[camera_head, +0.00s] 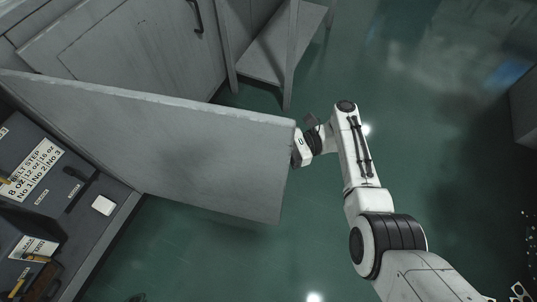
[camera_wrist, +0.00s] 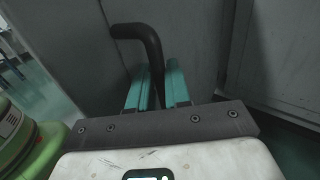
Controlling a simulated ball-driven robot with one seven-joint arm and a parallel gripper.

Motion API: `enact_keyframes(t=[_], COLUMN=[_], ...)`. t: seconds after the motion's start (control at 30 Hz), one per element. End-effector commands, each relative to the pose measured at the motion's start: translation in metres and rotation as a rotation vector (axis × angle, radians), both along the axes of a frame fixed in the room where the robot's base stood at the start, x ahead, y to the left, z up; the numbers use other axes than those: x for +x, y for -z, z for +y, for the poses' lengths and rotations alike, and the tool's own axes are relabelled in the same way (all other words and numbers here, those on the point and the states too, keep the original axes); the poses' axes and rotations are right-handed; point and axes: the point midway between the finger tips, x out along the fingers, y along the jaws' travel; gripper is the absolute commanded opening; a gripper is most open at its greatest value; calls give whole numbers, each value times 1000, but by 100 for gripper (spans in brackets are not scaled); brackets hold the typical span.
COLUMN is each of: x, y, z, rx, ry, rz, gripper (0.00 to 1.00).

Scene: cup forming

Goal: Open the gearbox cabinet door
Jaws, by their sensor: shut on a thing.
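The grey cabinet door (camera_head: 190,150) stands swung out from the cabinet in the head view, its top edge running from the upper left to the middle. My gripper's fingers are hidden behind the door's free end in that view. In the wrist view, the teal fingers of my gripper (camera_wrist: 158,90) are closed around the black bent handle (camera_wrist: 148,40), with its vertical bar between them. Behind the handle is the grey door face (camera_wrist: 195,40).
A control panel (camera_head: 75,150) with labels and switches lies at the left. Another grey cabinet with a closed door (camera_head: 130,50) stands behind the open door, beside a grey shelf stand (camera_head: 262,55). Green floor (camera_head: 440,130) is open to the right.

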Motion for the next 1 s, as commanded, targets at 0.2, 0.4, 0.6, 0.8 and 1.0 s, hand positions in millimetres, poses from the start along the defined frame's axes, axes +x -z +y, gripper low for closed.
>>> enact_keyframes(t=[0.2, 0.4, 0.6, 0.8, 1.0], x=[-2, -2, -1, 2, 16], y=[-1, -1, 0, 1, 3], z=[7, 6, 4, -2, -31], rx=[2, 2, 1, 1, 1], ry=[-7, -6, -4, -3, -1], rz=[1, 1, 0, 0, 0], gripper=[0, 30, 35, 35, 35])
